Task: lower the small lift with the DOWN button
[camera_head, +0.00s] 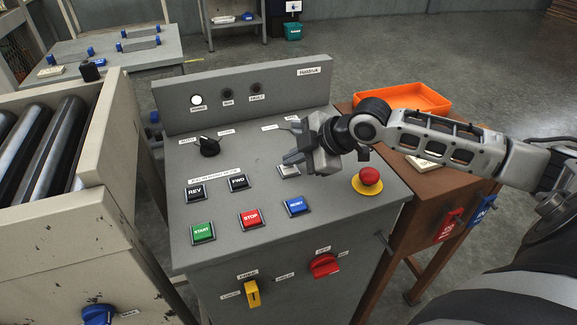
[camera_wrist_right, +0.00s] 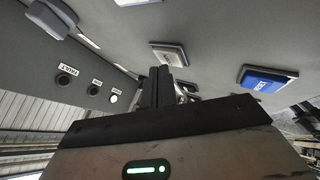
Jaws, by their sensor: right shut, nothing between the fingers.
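My right gripper (camera_head: 291,157) is shut and empty, low over the grey control panel (camera_head: 262,125). Its fingertips point left, just above a pale square button (camera_head: 289,170) that it partly covers. In the right wrist view the shut fingers (camera_wrist_right: 158,85) end close to a pale button (camera_wrist_right: 168,53); whether they touch it I cannot tell. I cannot read DOWN on any button, and the pale button's lettering is not legible. No small lift can be made out. My left gripper is not in view.
Around it are black REV (camera_head: 195,192) and FWD (camera_head: 238,183) buttons, green START (camera_head: 203,232), red STOP (camera_head: 250,218), a blue button (camera_head: 295,207) and a red mushroom button (camera_head: 370,176). A black selector knob (camera_head: 209,147) stands up behind. An orange tray (camera_head: 430,97) is at right.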

